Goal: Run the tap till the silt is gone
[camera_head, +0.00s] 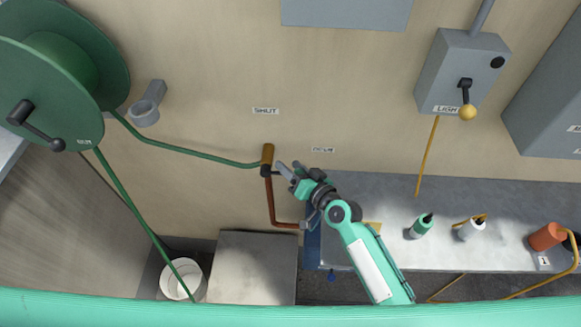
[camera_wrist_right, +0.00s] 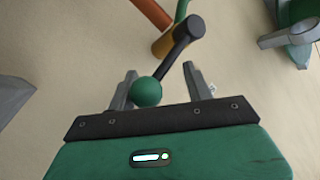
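The brass tap (camera_head: 267,154) sits on the wall atop a copper pipe (camera_head: 271,200), with a green hose (camera_head: 195,152) joined to it. My right gripper (camera_head: 282,170) is at the tap, on its right side. In the right wrist view, the tap's dark lever (camera_wrist_right: 176,58) ends in a green ball knob (camera_wrist_right: 147,92). The knob lies between the open fingers (camera_wrist_right: 160,88), closer to the left one; I cannot tell whether it touches. A white bucket (camera_head: 181,279) stands below left, with hose reaching it. No water or silt can be made out. My left gripper is out of view.
A green hose reel (camera_head: 62,75) is at the upper left. A "SHUT" label (camera_head: 265,110) and a blurred label (camera_head: 323,150) are on the wall. A grey lever box (camera_head: 463,72) hangs right.

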